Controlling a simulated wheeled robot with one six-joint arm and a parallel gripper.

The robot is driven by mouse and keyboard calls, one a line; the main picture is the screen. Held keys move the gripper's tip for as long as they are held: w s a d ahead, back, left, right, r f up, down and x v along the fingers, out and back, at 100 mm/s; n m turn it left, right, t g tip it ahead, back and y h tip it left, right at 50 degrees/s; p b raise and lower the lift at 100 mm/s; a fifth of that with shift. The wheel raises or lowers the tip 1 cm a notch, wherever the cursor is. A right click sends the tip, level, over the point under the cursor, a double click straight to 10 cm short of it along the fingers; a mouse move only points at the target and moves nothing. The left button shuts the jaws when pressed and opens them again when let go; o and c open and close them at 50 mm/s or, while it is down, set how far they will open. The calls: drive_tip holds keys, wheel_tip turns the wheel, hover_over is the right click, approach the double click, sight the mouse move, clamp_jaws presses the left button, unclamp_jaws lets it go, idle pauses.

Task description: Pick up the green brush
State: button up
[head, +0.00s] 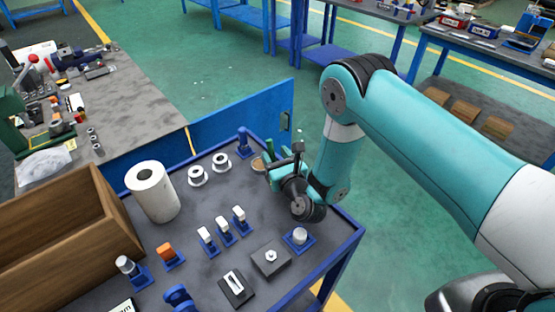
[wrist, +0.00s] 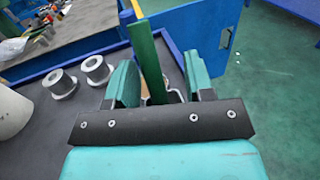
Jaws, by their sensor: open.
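The green brush (wrist: 148,62) shows in the wrist view as a long, flat dark-green piece standing up and leaning slightly left. It stands between the two teal fingers of my gripper (wrist: 160,72), nearer the left one, with a gap on the right side. Its lower end is hidden behind the gripper's dark bar. In the head view my gripper (head: 268,168) is low at the far right edge of the cart top. The green brush (head: 270,147) is a small dark-green piece beside the fingers there. My gripper is open.
Two grey-white spools (head: 197,176) and a blue post (head: 244,142) stand left of my gripper. A white roll (head: 153,192) and a wooden box (head: 62,235) are farther left. Several small parts on blue stands occupy the front. A blue panel (head: 225,125) rises behind the cart.

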drive_tip(key=shift+w+a, duration=0.2)
drive_tip(key=shift+w, duration=0.25)
clamp_jaws()
drive_tip(key=shift+r, duration=0.1)
